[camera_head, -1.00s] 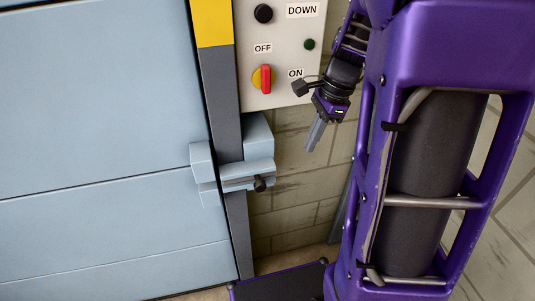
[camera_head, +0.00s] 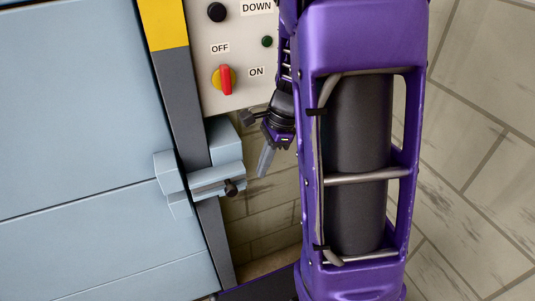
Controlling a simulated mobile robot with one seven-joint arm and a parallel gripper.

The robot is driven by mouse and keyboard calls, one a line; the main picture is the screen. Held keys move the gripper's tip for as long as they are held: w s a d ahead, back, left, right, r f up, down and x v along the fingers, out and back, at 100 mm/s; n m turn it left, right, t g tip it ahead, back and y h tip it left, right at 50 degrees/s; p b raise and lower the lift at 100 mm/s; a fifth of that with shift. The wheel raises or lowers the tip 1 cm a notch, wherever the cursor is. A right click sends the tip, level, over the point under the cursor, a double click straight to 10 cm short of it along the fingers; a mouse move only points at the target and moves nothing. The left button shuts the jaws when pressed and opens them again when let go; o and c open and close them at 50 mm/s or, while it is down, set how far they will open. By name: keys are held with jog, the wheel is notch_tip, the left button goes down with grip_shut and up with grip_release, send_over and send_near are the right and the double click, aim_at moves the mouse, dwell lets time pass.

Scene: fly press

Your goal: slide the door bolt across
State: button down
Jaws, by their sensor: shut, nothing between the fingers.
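The door bolt (camera_head: 215,181) is a light blue bar with a dark knob (camera_head: 231,188) near its right end. It lies in blue brackets at the right edge of the light blue door (camera_head: 80,120), across the dark grey post (camera_head: 190,115). My gripper (camera_head: 265,165) is shut and empty. It points downward in front of the wall, to the right of the knob and slightly above it in the picture, apart from it. Part of my arm hides the upper wrist.
A grey control panel (camera_head: 236,90) with a red and yellow switch (camera_head: 225,79) and OFF, ON and DOWN labels is above the bolt. A block wall (camera_head: 470,190) fills the right side. Bare wall shows below the bolt.

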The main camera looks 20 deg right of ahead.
aim_at(221, 186)
jog(key=a+f, duration=0.1)
jog(key=a, duration=0.2)
jog(key=a+f, duration=0.1)
jog(key=shift+w+a+f, duration=0.15)
jog(key=shift+a+f, duration=0.15)
jog(key=shift+f, duration=0.05)
jog(key=shift+a, duration=0.1)
jog(key=a+p, duration=0.2)
jog(key=a, duration=0.3)
jog(key=shift+a+r, duration=0.1)
jog(key=shift+a, duration=0.4)
jog(key=shift+d, duration=0.1)
